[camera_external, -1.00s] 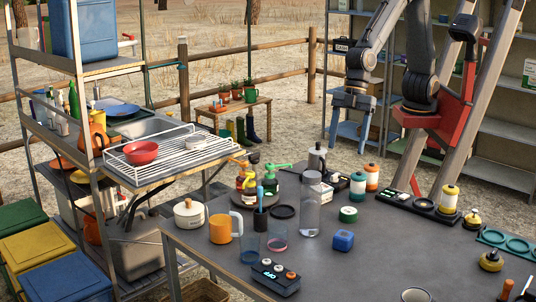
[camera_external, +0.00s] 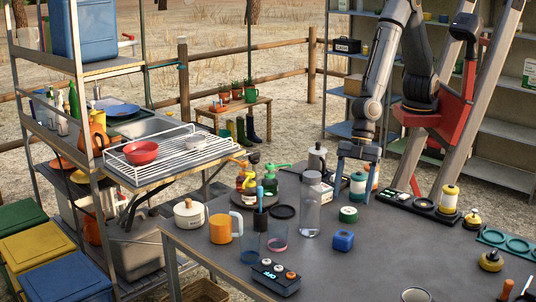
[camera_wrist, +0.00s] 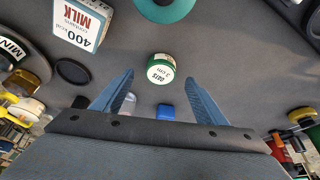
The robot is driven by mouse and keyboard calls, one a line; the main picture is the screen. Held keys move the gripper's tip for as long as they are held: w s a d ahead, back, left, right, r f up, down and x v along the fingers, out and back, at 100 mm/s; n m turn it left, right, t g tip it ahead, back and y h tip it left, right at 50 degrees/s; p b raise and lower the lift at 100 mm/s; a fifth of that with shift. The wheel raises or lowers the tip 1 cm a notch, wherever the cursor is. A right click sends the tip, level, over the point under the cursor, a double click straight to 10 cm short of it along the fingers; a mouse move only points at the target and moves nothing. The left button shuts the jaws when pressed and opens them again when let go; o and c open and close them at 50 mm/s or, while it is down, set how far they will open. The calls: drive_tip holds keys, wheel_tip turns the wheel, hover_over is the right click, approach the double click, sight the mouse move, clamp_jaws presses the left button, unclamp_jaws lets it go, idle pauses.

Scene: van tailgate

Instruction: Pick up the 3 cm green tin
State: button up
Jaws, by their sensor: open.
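The green tin (camera_external: 348,214) is a short round tin with a white band, standing upright on the grey table. In the wrist view the green tin (camera_wrist: 162,68) shows a label reading "OATS 3 cm" and lies between the lines of the two blue fingers. My gripper (camera_external: 355,188) points down above the table, behind and above the tin in the outside view. The gripper (camera_wrist: 159,84) is open, with nothing between its fingers. The fingers do not appear to touch the tin.
A blue cube (camera_external: 343,240) stands just in front of the tin. A clear bottle (camera_external: 310,207) stands to its left. A milk carton (camera_wrist: 82,22) shows in the wrist view. An orange-and-white jar (camera_external: 373,176) is close to the right finger. The table's right front is mostly clear.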

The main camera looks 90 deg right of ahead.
sight(349, 210)
drive_tip(key=shift+b+x, duration=0.35)
drive_tip(key=shift+x, duration=2.05)
drive_tip(key=shift+a, duration=0.15)
drive_tip(key=shift+c, duration=0.5)
drive_tip(key=shift+r, duration=0.1)
drive_tip(key=c, duration=1.1)
